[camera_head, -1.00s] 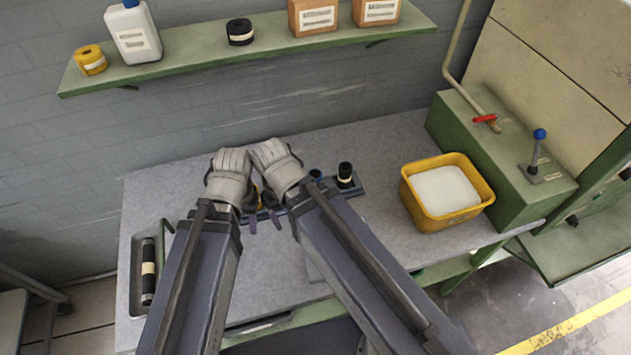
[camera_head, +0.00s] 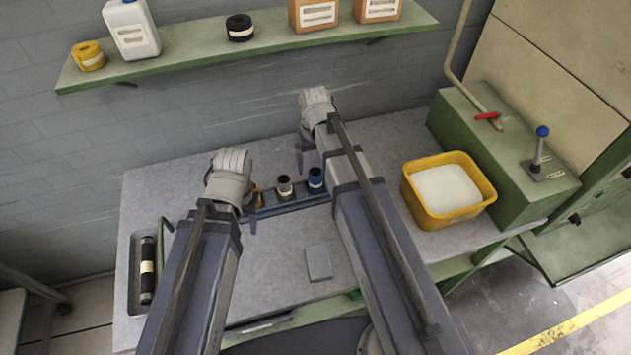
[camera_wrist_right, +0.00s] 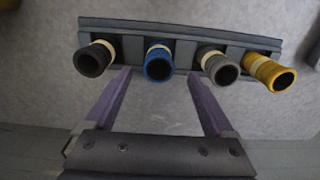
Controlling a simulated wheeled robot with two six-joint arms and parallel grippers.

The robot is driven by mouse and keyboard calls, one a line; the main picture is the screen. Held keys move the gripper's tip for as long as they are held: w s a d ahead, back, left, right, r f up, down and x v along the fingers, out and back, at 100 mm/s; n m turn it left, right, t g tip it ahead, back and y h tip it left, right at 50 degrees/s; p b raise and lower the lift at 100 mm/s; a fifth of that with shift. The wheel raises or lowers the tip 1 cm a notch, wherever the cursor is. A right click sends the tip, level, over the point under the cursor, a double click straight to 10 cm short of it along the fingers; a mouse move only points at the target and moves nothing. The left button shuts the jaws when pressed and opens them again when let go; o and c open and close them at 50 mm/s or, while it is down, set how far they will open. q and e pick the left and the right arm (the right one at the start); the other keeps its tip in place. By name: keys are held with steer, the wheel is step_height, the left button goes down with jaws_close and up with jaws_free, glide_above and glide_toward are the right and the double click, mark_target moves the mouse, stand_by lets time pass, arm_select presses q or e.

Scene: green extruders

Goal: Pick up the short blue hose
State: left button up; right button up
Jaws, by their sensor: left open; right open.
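The short blue hose (camera_head: 316,181) stands upright in a slot of a dark rack (camera_head: 285,207) on the grey bench. In the right wrist view the blue hose (camera_wrist_right: 158,66) shows its open end and a white band, between a black hose and a grey one. My right gripper (camera_head: 300,165) is open. In its wrist view its two purple fingers (camera_wrist_right: 158,88) are spread to either side of the blue hose's line, and I see nothing held. My left gripper (camera_head: 251,222) is open beside the rack's left end, by the yellow hose, which it partly hides.
The rack also holds a black hose (camera_wrist_right: 93,60), a grey hose (camera_wrist_right: 220,68) and a yellow hose (camera_wrist_right: 272,74). A yellow bin (camera_head: 445,215) stands at the right. A flat grey block (camera_head: 318,263) lies on clear bench in front. A shelf (camera_head: 200,67) runs above.

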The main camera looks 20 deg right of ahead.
mark_target(316, 180)
arm_select(q)
steer(key=shift+f+b, duration=1.15)
steer(key=shift+f, duration=0.15)
arm_select(e)
steer(key=shift+f, duration=1.25)
steer(key=shift+f, duration=0.1)
arm_select(q)
step_height(316, 180, down, 5)
steer(key=b, duration=0.5)
steer(key=shift+f, duration=0.15)
arm_select(e)
step_height(316, 180, down, 5)
steer(key=shift+s+d+f, duration=0.1)
steer(key=shift+s, duration=0.05)
steer(key=shift+c, duration=0.4)
jaws_close()
